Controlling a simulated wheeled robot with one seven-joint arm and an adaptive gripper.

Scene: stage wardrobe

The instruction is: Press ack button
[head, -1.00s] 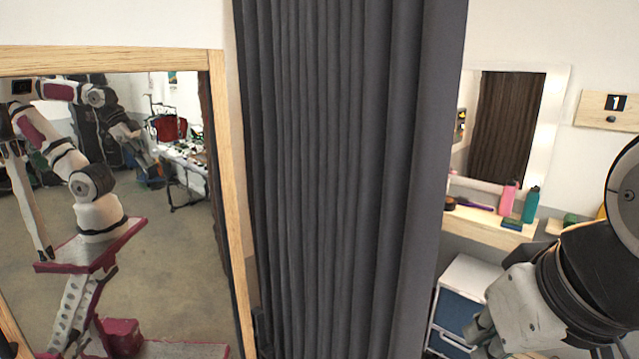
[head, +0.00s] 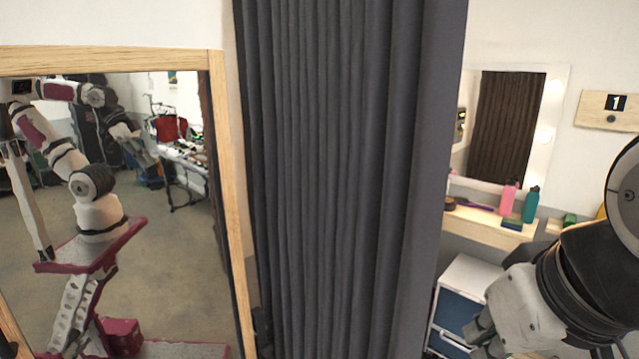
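No button that I can identify as the ack button shows in the head view. A wooden board (head: 596,110) with a black "1" label and a small dark round knob (head: 611,118) is on the wall at the far right; I cannot tell what the knob is. My gripper (head: 478,340) is at the lower right, partly cut off by the bottom edge, in front of a drawer unit. Its fingers are too small and cropped to tell open from shut.
A dark grey curtain (head: 345,180) hangs in the middle. A wood-framed mirror (head: 228,200) at left reflects my arm and base. At right, a white-framed mirror (head: 555,95) stands above a shelf (head: 480,222) with a pink bottle (head: 507,199) and a teal bottle (head: 530,204). A white-and-blue drawer unit (head: 458,308) stands below.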

